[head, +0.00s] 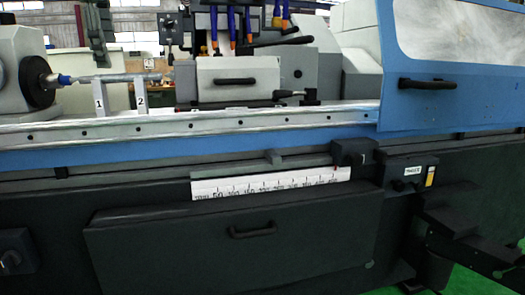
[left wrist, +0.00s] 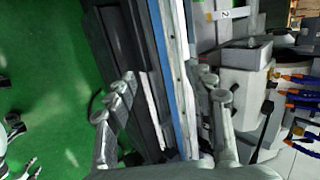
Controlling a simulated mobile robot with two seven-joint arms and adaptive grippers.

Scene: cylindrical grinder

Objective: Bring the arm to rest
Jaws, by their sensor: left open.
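My left gripper (left wrist: 168,92) shows in the left wrist view, with its two grey fingers spread apart and nothing between them. The machine's front edge, with its blue band (left wrist: 172,60), runs behind and between the fingers. I cannot tell whether the fingers touch anything. I cannot make out the left gripper clearly in the head view. My right gripper is not in view. In the head view the grinder (head: 160,155) fills most of the picture.
A blue-framed guard (head: 455,100) is at the right. A dark handled panel (head: 230,250) is in front. Green floor (left wrist: 45,70) is open beside the machine.

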